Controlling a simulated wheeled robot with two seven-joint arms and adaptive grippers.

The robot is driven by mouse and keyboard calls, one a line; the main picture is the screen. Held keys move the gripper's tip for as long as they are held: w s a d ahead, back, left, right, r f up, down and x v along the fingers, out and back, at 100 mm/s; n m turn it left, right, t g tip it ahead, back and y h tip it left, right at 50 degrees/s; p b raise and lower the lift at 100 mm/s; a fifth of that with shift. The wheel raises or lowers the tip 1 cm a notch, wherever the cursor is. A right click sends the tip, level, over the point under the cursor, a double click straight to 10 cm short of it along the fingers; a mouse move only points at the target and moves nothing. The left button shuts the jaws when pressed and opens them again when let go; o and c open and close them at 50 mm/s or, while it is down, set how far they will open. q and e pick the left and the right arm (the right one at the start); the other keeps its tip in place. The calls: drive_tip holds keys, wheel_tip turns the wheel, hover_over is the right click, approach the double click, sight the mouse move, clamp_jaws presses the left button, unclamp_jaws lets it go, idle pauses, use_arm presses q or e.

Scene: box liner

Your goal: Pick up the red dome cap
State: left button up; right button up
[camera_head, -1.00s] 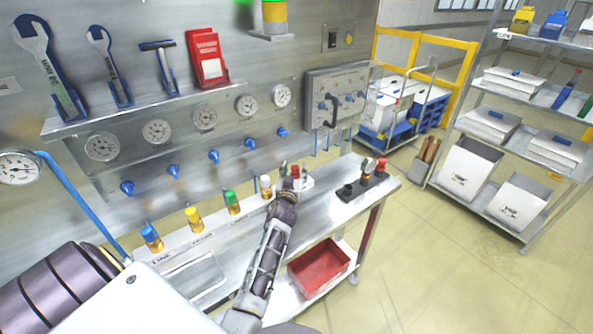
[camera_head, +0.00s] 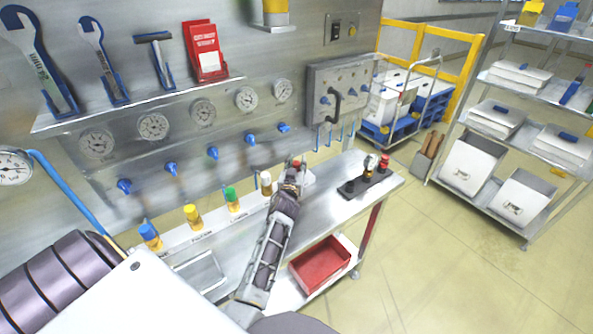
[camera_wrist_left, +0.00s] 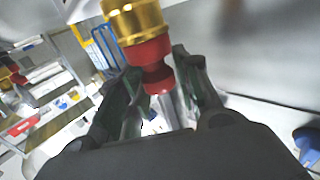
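In the head view a red cap (camera_head: 297,163) shows at the tip of my left gripper (camera_head: 289,179), at the right end of the row of coloured caps on the bench; the gripper partly hides it. In the left wrist view the red cap (camera_wrist_left: 151,55) has a brass body (camera_wrist_left: 134,20) at the top and a narrower red part below. It lies between the two fingers of my left gripper (camera_wrist_left: 157,68). The fingers look apart on either side of it; contact is not clear. My right gripper is not in view.
Blue (camera_head: 149,231), yellow (camera_head: 191,213), green (camera_head: 232,194) and white (camera_head: 266,178) caps stand in a row left of the gripper. A black block (camera_head: 366,184) with another red-topped piece (camera_head: 384,161) stands to the right. A red bin (camera_head: 319,263) sits below the bench.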

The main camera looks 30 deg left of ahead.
sight(296, 163)
use_arm(q)
drive_tip(key=c, duration=0.4)
drive_tip(key=shift+r, duration=0.65)
wheel_tip(296, 163, up, 8)
drive_tip(key=shift+f+p, duration=0.1)
drive_tip(key=shift+p, duration=0.2)
drive_tip(key=shift+r, duration=0.5)
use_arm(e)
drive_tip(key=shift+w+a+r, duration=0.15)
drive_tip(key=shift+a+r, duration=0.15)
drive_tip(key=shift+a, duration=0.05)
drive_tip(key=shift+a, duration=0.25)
